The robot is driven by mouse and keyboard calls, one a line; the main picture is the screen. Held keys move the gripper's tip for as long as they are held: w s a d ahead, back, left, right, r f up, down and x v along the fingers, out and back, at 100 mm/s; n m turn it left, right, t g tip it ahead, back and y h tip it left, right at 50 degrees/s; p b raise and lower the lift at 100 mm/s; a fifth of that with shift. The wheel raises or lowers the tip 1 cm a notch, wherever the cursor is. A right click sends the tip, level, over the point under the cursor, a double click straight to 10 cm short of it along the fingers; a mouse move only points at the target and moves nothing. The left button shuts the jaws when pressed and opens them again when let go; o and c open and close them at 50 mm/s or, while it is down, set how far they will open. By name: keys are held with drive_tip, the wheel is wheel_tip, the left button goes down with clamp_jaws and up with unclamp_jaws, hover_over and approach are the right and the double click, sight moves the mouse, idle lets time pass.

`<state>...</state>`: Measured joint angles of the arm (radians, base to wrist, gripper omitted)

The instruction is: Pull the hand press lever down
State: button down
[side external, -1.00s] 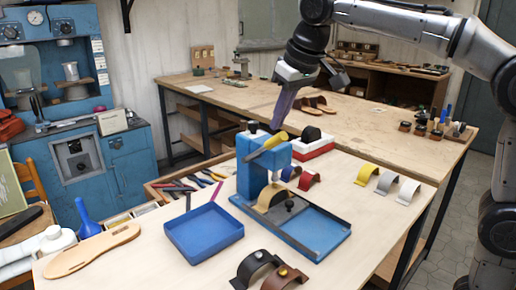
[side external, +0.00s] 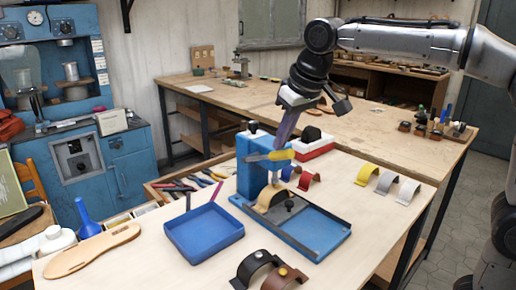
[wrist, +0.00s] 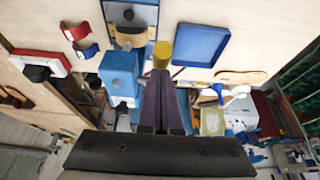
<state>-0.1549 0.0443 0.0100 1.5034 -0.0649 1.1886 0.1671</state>
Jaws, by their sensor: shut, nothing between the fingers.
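The blue hand press (side external: 247,182) stands on the table; a tan strap (side external: 270,197) arches over its base. Its lever (side external: 280,155) has a yellow grip and lies close to level in the side view. The yellow grip end (wrist: 162,52) also shows in the wrist view, just ahead of the fingertips. My gripper (side external: 278,145) is shut, its purple fingers pointing down onto the top of the grip from above, seemingly touching it. In the wrist view my gripper (wrist: 158,75) has its fingers together with nothing between them. The exact contact point is hidden.
A blue tray (side external: 204,236) sits left of the press. Dark and brown straps (side external: 262,268) lie in front. Yellow, grey and white straps (side external: 388,182) stand at right. A red and white box (side external: 315,148) is behind the press. The table's right front is clear.

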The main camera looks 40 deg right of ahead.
drive_tip(key=shift+s+f, duration=0.1)
drive_tip(key=shift+f, duration=0.15)
